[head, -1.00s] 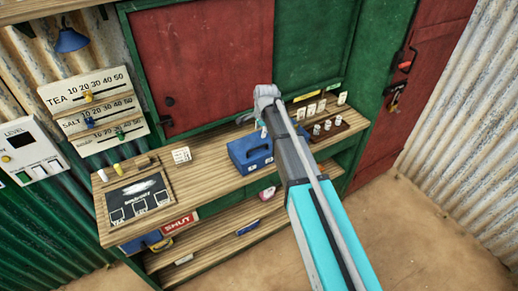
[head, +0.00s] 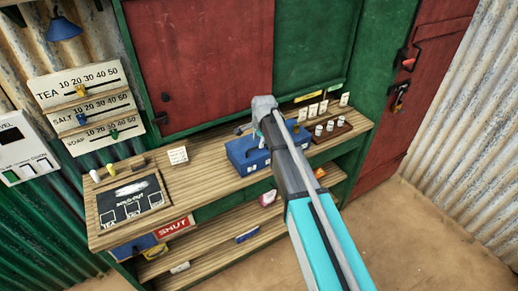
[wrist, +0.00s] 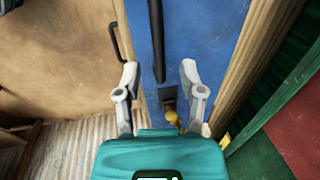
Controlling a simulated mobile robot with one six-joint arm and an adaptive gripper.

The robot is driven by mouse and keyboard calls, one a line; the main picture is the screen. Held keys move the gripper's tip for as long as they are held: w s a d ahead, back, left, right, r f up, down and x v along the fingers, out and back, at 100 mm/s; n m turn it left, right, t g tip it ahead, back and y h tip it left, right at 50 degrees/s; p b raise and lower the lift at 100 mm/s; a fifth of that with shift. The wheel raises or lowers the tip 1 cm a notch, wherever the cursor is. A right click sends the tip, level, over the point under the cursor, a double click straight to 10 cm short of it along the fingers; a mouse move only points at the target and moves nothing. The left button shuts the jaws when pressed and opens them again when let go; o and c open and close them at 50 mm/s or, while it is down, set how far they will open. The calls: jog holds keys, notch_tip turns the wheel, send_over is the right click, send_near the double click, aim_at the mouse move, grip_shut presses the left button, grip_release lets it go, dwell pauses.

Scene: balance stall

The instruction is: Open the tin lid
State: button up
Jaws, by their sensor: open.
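A small dark clasp with a yellow piece (wrist: 171,114) shows low on the blue surface. My gripper (wrist: 159,72) is open and empty, its two pale fingers spread over the blue surface, with the dark bar between them. Whether the fingers touch the tin cannot be told.
A slate board (head: 130,200) lies on the left of the counter (head: 205,172), beside a small white card (head: 178,155). Several small weights (head: 330,127) and cards stand to the tin's right. The red and green shutters (head: 205,60) close off the back.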

jog(key=shift+w+a+f+b, duration=0.1)
jog(key=shift+w+f+b, duration=0.05)
jog(key=shift+f+b, duration=0.45)
jog(key=shift+w+a+f+b, duration=0.1)
jog(key=shift+f+b, duration=0.3)
jog(key=shift+f, duration=0.3)
grip_shut()
jog(key=shift+d, duration=0.15)
jog(key=shift+w+r, duration=0.1)
